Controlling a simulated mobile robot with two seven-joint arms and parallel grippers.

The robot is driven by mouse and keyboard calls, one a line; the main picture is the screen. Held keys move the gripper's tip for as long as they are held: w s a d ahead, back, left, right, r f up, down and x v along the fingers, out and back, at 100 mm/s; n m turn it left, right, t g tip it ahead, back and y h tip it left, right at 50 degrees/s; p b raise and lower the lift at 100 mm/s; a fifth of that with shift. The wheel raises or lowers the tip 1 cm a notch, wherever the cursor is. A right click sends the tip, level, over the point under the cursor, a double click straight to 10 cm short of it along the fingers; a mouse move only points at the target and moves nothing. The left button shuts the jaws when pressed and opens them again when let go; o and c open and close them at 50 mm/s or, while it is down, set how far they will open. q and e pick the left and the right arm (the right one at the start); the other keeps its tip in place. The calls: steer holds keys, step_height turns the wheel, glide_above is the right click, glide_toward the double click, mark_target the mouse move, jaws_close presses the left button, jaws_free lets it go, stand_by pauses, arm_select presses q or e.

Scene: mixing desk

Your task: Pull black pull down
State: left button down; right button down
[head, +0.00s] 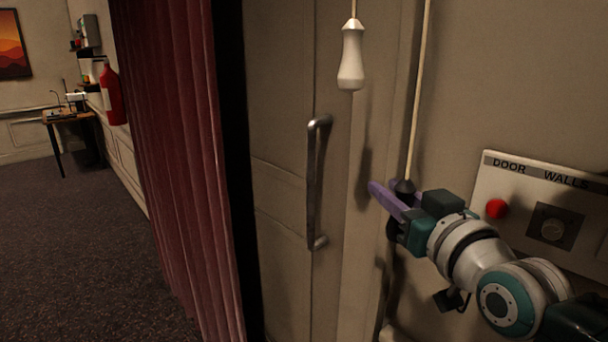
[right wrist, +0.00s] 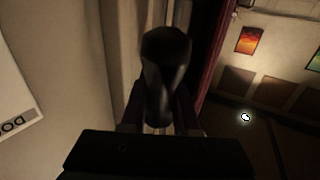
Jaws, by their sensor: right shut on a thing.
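The black pull (head: 404,186) hangs on a pale cord at the right of the head view. My right gripper (head: 390,198) is shut on it, with its purple fingers around the pull. The pull's top shows above the fingers, and its lower part is mostly hidden by the gripper. The cord above runs up nearly straight, leaning slightly. In the right wrist view the black pull (right wrist: 165,75) stands dark between the fingers. My left gripper is not in view.
A white pull (head: 351,58) hangs on another cord to the left and higher. A door handle (head: 316,185) is left of my gripper. A wall panel marked DOOR and WALLS (head: 530,180), with a red button (head: 496,208), is close on the right. A red curtain (head: 180,150) hangs left.

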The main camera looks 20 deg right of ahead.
step_height(320, 180, down, 18)
steer(key=b, duration=1.3)
steer(key=c, duration=0.6)
jaws_free()
steer(key=shift+c, duration=0.2)
steer(key=s+p, duration=0.1)
steer(key=s, duration=0.9)
steer(key=shift+a, duration=0.4)
